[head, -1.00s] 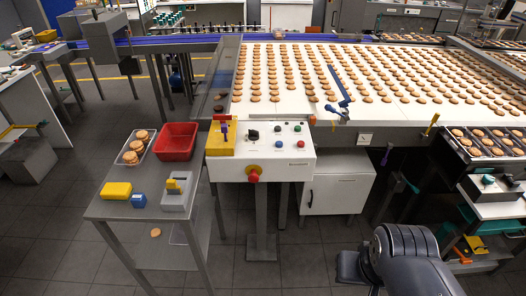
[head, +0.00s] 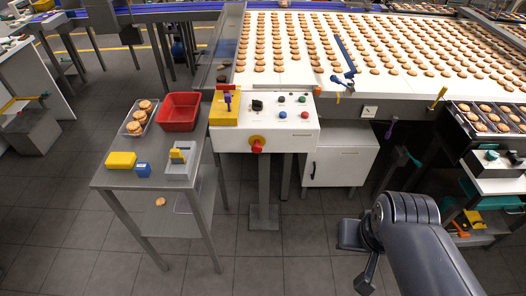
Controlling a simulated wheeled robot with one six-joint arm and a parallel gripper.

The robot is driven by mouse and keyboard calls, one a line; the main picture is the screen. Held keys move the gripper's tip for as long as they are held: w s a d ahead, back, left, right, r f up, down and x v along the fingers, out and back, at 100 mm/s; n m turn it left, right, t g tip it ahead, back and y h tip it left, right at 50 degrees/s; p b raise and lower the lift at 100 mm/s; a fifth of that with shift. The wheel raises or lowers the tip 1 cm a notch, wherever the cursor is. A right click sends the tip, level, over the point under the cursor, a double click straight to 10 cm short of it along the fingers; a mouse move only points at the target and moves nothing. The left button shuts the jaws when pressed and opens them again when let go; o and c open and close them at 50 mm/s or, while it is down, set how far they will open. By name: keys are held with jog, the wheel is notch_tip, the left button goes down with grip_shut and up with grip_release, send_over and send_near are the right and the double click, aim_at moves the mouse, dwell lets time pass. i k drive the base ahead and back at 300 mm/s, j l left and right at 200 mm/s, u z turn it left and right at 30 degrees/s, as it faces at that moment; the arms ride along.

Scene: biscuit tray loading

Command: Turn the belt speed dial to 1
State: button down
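The control box (head: 282,138) is white and stands on a grey post in front of the biscuit belt (head: 295,82). A black dial (head: 257,105) sits on its sloped top, left of several coloured buttons; its setting is too small to read. A yellow block with a purple and red part (head: 226,104) is at the box's left end. My dark grey arm shows at the lower right, well apart from the box. I cannot make out my gripper's fingers.
A grey side table (head: 118,178) at the left holds a red bin (head: 179,112), a biscuit tray (head: 138,118), and yellow and blue blocks. One biscuit (head: 160,202) lies on its lower shelf. A white cabinet (head: 338,161) stands right of the box. The floor in front is clear.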

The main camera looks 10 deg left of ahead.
aim_at(258, 105)
jog(key=i+u, duration=0.4)
jog(key=i, duration=0.35)
jog(key=i+l+u, duration=0.2)
jog(key=i+u, duration=0.2)
jog(key=i, duration=0.4)
